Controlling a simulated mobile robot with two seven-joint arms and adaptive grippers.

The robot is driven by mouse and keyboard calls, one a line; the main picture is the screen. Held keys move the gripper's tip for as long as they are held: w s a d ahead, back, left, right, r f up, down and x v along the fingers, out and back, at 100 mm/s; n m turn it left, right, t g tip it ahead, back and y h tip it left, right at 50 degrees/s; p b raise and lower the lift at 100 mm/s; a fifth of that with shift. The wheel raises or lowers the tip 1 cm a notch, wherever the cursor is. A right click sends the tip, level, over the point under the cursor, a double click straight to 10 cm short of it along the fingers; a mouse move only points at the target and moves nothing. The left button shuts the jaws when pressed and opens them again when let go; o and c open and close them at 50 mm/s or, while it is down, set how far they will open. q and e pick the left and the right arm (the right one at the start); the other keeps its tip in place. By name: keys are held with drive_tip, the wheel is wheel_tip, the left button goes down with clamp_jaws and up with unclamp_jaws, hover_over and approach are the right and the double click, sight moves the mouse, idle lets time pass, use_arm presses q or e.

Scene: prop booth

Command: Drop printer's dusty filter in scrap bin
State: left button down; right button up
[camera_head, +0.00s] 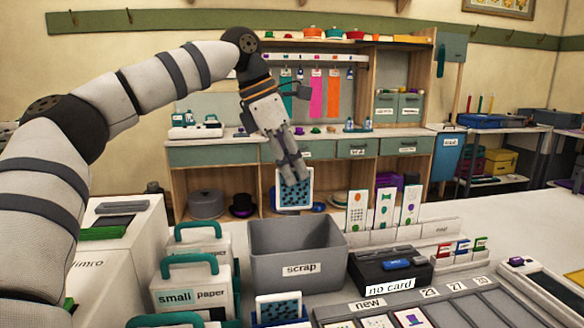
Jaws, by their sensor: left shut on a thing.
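My left gripper (291,170) points down and is shut on the filter (294,194), a flat panel with a pale frame and a dark speckled blue face. The filter hangs upright, and in the picture it is just above the back rim of the scrap bin (290,268). The bin is a grey open box labelled "scrap", and the part of its inside that shows looks empty. The white printer (118,240) stands at the left, partly behind my left arm. A similar speckled panel (279,309) stands in a blue holder at the front. My right gripper is out of view.
Paper boxes with teal handles (195,285) stand left of the bin. A black "no card" box (390,273) stands close on its right. A grey card tray (440,305) lies at front right. Upright cards (384,208) stand behind. Shelving (225,152) fills the back.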

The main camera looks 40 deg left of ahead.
use_arm(q)
drive_tip(key=shift+s+d+f, duration=0.1)
drive_tip(key=shift+f, duration=2.15)
drive_tip(key=shift+s+d+f, duration=0.1)
drive_tip(key=shift+f, duration=2.1)
drive_tip(key=c, duration=1.6)
unclamp_jaws()
drive_tip(key=v, duration=1.2)
